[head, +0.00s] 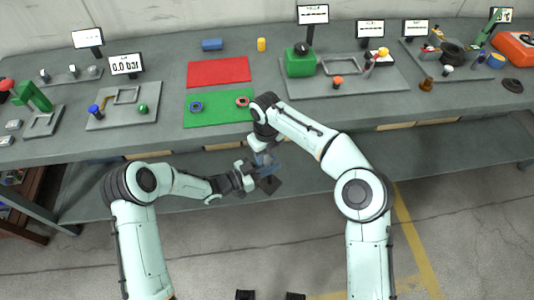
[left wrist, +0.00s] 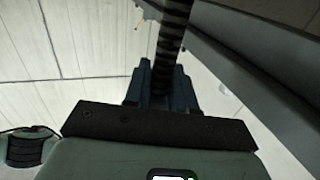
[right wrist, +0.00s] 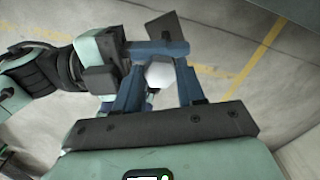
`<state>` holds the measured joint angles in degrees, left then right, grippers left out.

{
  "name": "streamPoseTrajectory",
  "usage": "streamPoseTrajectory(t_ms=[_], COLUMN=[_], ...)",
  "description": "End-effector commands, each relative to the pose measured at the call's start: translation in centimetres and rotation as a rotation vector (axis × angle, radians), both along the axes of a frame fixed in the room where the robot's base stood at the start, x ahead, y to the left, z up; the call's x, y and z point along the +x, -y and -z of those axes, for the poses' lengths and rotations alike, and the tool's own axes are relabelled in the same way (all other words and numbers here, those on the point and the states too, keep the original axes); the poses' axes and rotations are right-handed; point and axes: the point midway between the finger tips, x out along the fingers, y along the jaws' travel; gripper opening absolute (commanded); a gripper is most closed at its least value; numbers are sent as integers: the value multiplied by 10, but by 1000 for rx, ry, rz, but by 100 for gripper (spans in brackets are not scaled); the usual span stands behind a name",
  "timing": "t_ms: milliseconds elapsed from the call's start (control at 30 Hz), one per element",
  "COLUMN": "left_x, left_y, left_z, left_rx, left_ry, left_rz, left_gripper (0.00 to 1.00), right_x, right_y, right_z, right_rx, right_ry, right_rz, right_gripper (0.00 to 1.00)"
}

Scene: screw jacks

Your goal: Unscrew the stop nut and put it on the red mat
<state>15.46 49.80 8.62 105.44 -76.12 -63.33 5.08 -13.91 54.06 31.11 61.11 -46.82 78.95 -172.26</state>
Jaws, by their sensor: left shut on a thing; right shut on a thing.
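The red mat (head: 218,70) lies bare on the table. Both my grippers meet in the air in front of the table's edge. My left gripper (head: 258,175) is shut on a dark threaded screw (left wrist: 172,40), seen between its fingers in the left wrist view. My right gripper (head: 265,158) is shut on a pale, rounded or faceted piece (right wrist: 160,75), which appears to be the stop nut. A dark square plate (head: 268,185) shows just beyond the left fingers and also in the right wrist view (right wrist: 168,32). The thread inside the pale piece is hidden.
A green mat (head: 215,118) with a blue ring (head: 196,106) and a red ring (head: 242,101) lies in front of the red mat. A grey tray with a green block (head: 299,64) stands to the right. A blue cylinder (head: 212,44) and a yellow one (head: 261,44) stand behind.

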Motion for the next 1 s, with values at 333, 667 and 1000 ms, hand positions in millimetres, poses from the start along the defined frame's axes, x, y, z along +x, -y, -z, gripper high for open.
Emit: streamPoseTrajectory(t_ms=[333,667,1000], left_x=[1,1,1], left_y=[0,-1,-1], left_z=[-3,-3,-3], left_rx=[-4,-4,-4], left_ry=[7,6,6], left_rz=[-2,-2,-2], left_gripper=[0,0,0], right_x=[1,1,1], right_y=[1,1,1], right_z=[-1,-12,-22], right_rx=[-2,-2,-2], right_ry=[0,1,0], right_rz=[3,4,4], right_gripper=[2,2,2])
